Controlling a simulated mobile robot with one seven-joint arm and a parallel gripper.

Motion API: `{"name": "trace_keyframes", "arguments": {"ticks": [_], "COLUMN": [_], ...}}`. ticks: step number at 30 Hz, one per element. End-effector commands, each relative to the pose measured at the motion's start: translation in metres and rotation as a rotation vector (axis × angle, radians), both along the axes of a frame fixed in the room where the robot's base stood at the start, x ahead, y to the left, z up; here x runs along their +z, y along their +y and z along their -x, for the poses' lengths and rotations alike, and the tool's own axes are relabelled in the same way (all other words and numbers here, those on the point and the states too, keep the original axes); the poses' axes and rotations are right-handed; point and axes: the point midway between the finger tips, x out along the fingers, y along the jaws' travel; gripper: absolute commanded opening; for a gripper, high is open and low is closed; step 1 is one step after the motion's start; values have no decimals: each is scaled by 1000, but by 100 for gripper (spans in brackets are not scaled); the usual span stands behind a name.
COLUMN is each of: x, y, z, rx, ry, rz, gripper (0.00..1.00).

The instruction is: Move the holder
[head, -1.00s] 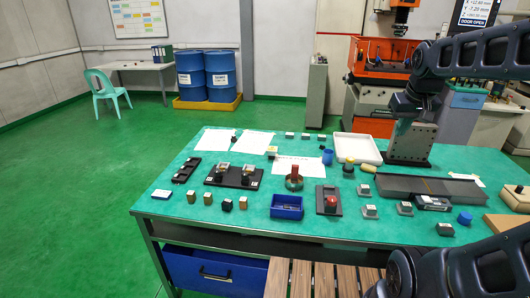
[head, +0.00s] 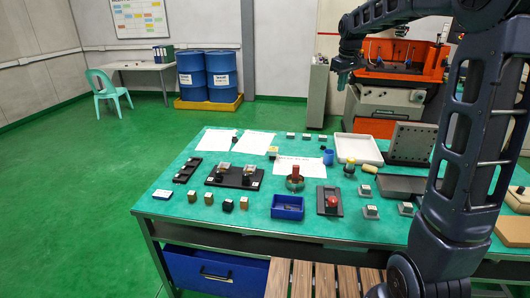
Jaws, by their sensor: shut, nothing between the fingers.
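Several small holders with grey or dark bases stand on the green table top (head: 160,190). Two of them, with pale tops, sit on a black rack (head: 233,178) left of the middle. Another has a red-brown upright part (head: 295,178). A dark stand with a red knob (head: 331,201) is near the front, with a grey block holder (head: 370,211) right of it. Which one the task means I cannot tell. My gripper (head: 342,80) hangs high above the far side of the table, shut and empty, apart from everything on the table.
A blue bin (head: 287,207), a white tray (head: 358,149), a blue cup (head: 328,157) and an upright perforated plate (head: 411,143) stand on the table. White sheets (head: 251,142) lie at the back. My arm hides part of the right side. The orange machine (head: 398,60) is behind.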

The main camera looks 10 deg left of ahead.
Motion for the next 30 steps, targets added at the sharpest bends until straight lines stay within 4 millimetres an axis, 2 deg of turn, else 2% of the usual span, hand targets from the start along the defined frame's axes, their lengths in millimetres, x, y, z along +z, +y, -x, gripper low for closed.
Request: {"name": "trace_keyframes", "arguments": {"ticks": [1,6,15,23,30], "x": [-6,-24,-69,-123,-183], "y": [11,48,119,183,242], "z": [-15,-59,-127,-175,-207], "rx": [27,119,283,423,550], "ry": [9,29,65,97,125], "rz": [5,23,52,74,92], "gripper": [0,0,0,0,0]}}
